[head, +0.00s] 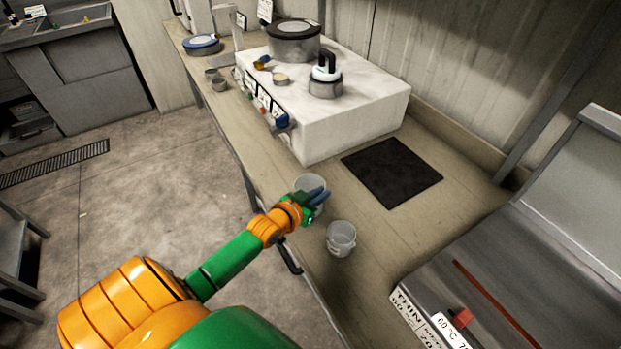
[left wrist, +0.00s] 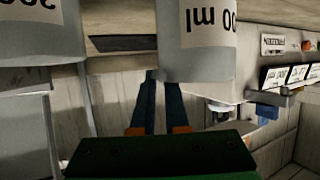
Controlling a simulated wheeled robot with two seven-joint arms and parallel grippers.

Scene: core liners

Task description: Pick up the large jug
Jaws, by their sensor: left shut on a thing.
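Two clear, pale jugs are at the counter's front side in the head view. The farther one (head: 309,181) looks a little wider, so I take it as the large jug. My left gripper (head: 319,196) is at its near side, partly covering it. In the left wrist view its wall (left wrist: 197,58) fills the top centre, with upside-down "ml" print, and the left fingers (left wrist: 155,76) are close together at its edge, shut on it. I cannot tell whether it is lifted. The other jug (head: 341,240) stands upright, nearer; it also shows in the left wrist view (left wrist: 38,42). My right gripper is not in view.
A black mat (head: 391,172) lies on the counter right of the jugs. Behind is a white block (head: 355,120) bearing a dark lidded pot (head: 294,45) and a small kettle-like vessel (head: 325,86). A grey machine (head: 500,285) stands at the right. The counter around the mat is free.

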